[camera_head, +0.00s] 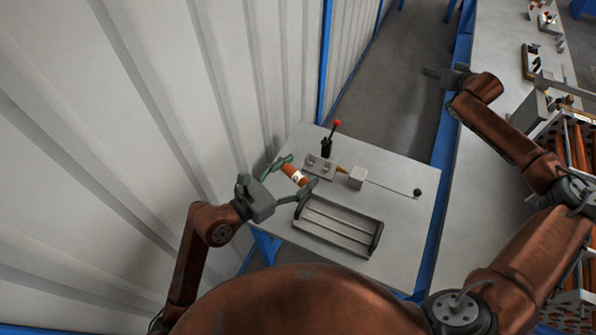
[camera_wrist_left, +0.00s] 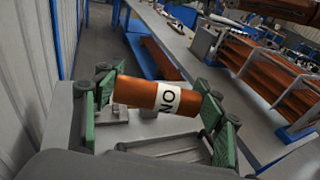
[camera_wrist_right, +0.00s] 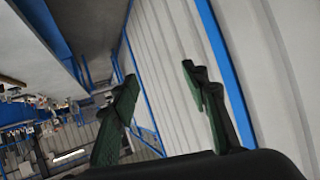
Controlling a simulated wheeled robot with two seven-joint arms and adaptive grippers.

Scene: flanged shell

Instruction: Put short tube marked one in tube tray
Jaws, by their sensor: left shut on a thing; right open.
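The short tube (camera_head: 294,174) is copper-brown with a white label. In the left wrist view the tube (camera_wrist_left: 135,92) shows part of the label, with the letters "ON" turned on their side. My left gripper (camera_head: 291,179) is shut on the tube, its green fingers at the two ends (camera_wrist_left: 158,102). The gripper holds it above the small table, by the tray's far left corner. The grey tube tray (camera_head: 338,226) is empty, with long grooves and raised ends. My right gripper (camera_wrist_right: 165,112) is open and empty, out beyond the table to the right.
A fixture with a red-knobbed lever (camera_head: 327,142) stands behind the tray, with a grey block and rod (camera_head: 358,177) beside it. A corrugated wall (camera_head: 150,110) is close on the left. A long bench (camera_head: 490,75) and a rack of brown tubes (camera_head: 575,150) are on the right.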

